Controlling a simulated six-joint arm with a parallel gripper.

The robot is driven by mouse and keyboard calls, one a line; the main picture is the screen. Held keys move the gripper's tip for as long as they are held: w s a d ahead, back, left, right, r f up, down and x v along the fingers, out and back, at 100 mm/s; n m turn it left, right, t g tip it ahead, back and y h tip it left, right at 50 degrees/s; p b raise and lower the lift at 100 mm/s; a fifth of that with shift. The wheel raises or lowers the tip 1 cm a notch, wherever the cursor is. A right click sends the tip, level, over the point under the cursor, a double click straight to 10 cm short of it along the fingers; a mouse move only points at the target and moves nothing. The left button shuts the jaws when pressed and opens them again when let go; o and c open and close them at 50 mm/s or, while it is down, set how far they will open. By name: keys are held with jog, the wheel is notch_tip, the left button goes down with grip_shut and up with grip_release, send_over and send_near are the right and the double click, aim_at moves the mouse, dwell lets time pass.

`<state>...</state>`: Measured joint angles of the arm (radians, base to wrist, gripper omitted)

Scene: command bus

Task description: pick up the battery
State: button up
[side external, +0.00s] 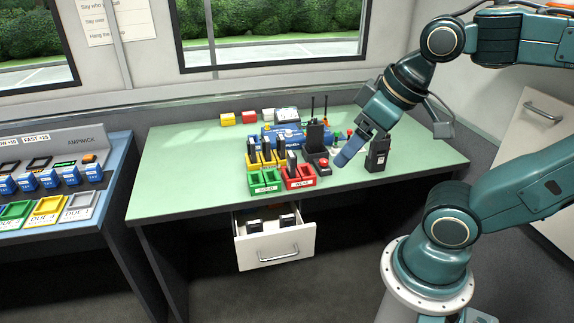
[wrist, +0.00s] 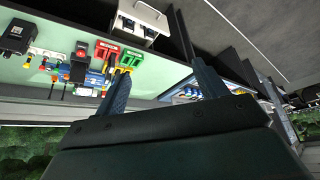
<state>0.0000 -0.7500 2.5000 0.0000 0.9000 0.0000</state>
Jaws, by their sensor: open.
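I cannot tell which item is the battery. Two dark blocks (side external: 286,221) lie in the open drawer, and blue blocks (side external: 94,172) sit in the rack at left. My gripper (side external: 392,145) is open and empty above the table's right part, beside a black boxy unit (side external: 378,156). In the wrist view my gripper (wrist: 150,45) has its fingers spread, and the drawer (wrist: 137,27) shows beyond them.
A white drawer (side external: 276,247) is pulled out under the table front. The table's left part (side external: 185,175) is clear.

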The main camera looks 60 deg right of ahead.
jog(key=shift+w, duration=0.1)
jog(key=m+g, duration=0.6)
jog(key=m, duration=0.3)
send_over(288, 217)
notch_tip(288, 217, down, 26)
jog(key=shift+f, duration=0.45)
jog(key=shift+f, duration=0.1)
jog(key=shift+f, duration=4.2)
